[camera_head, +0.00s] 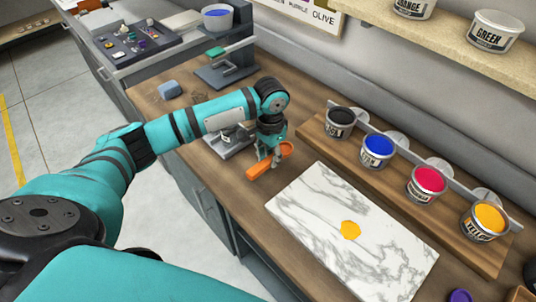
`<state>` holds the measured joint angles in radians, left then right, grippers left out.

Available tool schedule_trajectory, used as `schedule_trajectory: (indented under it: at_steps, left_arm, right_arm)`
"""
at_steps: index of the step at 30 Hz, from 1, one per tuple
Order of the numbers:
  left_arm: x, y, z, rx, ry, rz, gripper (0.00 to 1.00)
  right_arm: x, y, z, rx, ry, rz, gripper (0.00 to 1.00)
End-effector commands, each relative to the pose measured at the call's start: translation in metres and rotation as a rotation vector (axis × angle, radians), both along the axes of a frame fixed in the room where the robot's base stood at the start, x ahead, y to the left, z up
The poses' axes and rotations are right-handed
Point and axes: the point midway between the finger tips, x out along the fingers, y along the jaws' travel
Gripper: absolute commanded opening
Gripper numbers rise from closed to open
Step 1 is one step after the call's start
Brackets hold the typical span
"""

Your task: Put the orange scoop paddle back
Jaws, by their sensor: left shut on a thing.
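The orange scoop paddle (262,171) is at the far left corner of the white marble slab (312,192), over the wooden counter. My left gripper (268,160) points down and is shut on the orange scoop paddle, hiding part of its middle. I cannot tell whether the paddle touches the counter. A yellow-orange ink blob (350,230) lies on the slab. My right gripper is out of view.
A wooden rack (318,139) right of the slab holds open tubs of black (340,122), blue (377,150), red (426,184) and yellow ink (484,219). A scale-like device (226,70) and a grey lump (169,89) stand farther back. A shelf (460,42) overhangs at upper right.

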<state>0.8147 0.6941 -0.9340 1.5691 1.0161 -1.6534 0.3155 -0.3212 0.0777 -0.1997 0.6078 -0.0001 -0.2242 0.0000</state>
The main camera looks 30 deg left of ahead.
Motion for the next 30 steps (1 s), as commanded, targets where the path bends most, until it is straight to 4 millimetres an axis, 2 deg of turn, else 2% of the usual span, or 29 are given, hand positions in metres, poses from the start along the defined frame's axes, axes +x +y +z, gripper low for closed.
schedule_trajectory:
  at_steps: [3,8,15,21,26,27,30]
  left_arm:
    - [0.013,0.012,0.0,-0.001,0.0,0.001,0.0]
    - [0.017,0.016,-0.006,-0.001,0.004,-0.003,0.0]
    - [0.017,0.016,-0.035,0.001,0.002,-0.002,0.0]
    - [0.017,0.016,-0.038,0.0,-0.001,-0.003,0.0]
    - [0.017,0.015,-0.04,-0.001,0.0,-0.003,0.0]
    - [0.017,0.016,-0.04,-0.001,0.0,-0.003,0.27]
    - [0.017,0.016,-0.04,0.0,0.0,-0.003,0.4]
  right_arm:
    - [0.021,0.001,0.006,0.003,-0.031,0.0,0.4]
    - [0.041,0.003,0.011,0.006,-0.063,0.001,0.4]
    - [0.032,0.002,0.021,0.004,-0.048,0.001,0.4]
    - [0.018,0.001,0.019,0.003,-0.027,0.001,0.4]
    - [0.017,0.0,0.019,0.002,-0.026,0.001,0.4]
    - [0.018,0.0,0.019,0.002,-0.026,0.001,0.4]
    - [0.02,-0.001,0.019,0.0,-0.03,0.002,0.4]
